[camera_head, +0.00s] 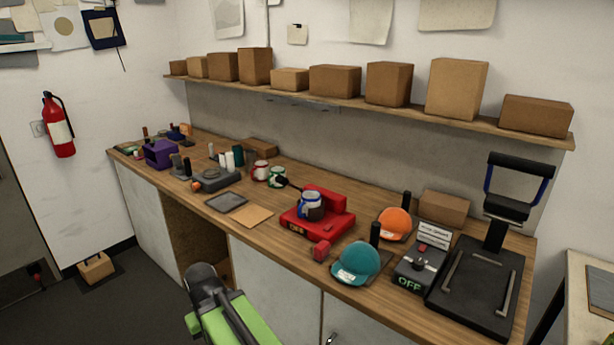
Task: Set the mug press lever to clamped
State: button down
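The red mug press (337,200) sits on the wooden counter near the middle of the view. A mug (311,201) with a blue rim stands in it. A thin dark lever (289,184) with a black end appears to slant up and left from the press, behind the mug. I cannot tell from this distance whether it is clamped. Part of my green and dark grey arm shows at the bottom centre, in front of the counter and well short of the press. My gripper's fingers do not show.
A teal cap (356,263) and an orange cap (396,223) are right of the press, near a black heat press (482,285) and a control box reading OFF (415,268). Two mugs stand to its left. A shelf (372,105) of cardboard boxes runs above.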

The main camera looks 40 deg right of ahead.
aim_at(282, 180)
jog(key=z, duration=0.05)
jog(key=i, duration=1)
jog(key=z, duration=0.05)
